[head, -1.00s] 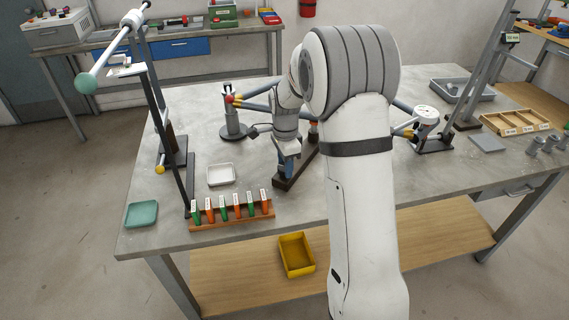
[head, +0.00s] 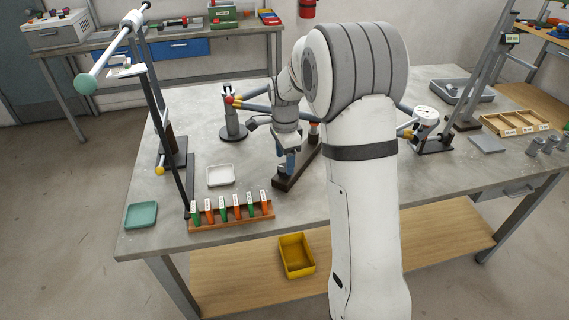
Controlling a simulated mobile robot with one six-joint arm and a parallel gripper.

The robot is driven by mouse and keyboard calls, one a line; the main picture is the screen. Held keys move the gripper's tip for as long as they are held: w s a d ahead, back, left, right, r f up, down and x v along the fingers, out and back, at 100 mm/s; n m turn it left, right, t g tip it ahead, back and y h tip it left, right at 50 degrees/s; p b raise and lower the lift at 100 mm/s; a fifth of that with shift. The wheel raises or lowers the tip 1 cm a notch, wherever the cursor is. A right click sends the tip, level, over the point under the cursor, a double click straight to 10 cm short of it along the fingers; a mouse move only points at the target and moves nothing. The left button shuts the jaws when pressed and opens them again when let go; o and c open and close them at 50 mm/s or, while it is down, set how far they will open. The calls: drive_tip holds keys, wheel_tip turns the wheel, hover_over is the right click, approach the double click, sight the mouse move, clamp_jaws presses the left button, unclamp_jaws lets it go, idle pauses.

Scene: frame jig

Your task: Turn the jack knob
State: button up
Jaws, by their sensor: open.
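My gripper (head: 285,149) is open at the end of my arm, over the middle of the bench. It hangs just above a blue upright part (head: 290,162) on a dark base bar (head: 287,183). This may be the jack, but I cannot tell. I cannot make out a jack knob; my wrist and arm hide part of this area. I cannot tell whether the fingers touch the blue part. A red ball (head: 229,100) sits at the end of blue bars on a grey round-based stand (head: 232,128) to the left. A red-orange piece (head: 314,127) shows behind my wrist.
A rack (head: 232,222) with several green and orange tags stands at the front left. A white tray (head: 221,176) and a teal tray (head: 141,215) lie near it. A tall dark post (head: 163,125) rises at left. A wooden tray (head: 515,123) is at right.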

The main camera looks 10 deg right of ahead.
drive_tip(key=shift+r, duration=2.55)
drive_tip(key=shift+s+r, duration=0.25)
drive_tip(key=shift+s, duration=0.05)
drive_tip(key=s+r+n+t, duration=0.1)
drive_tip(key=s+n, duration=0.7)
drive_tip(key=s, duration=0.6)
drive_tip(key=s+r+n+t, duration=0.1)
drive_tip(key=s+r+n, duration=0.1)
drive_tip(key=s+n, duration=0.6)
drive_tip(key=s, duration=0.6)
drive_tip(key=shift+r+t, duration=0.25)
drive_tip(key=shift+t, duration=0.05)
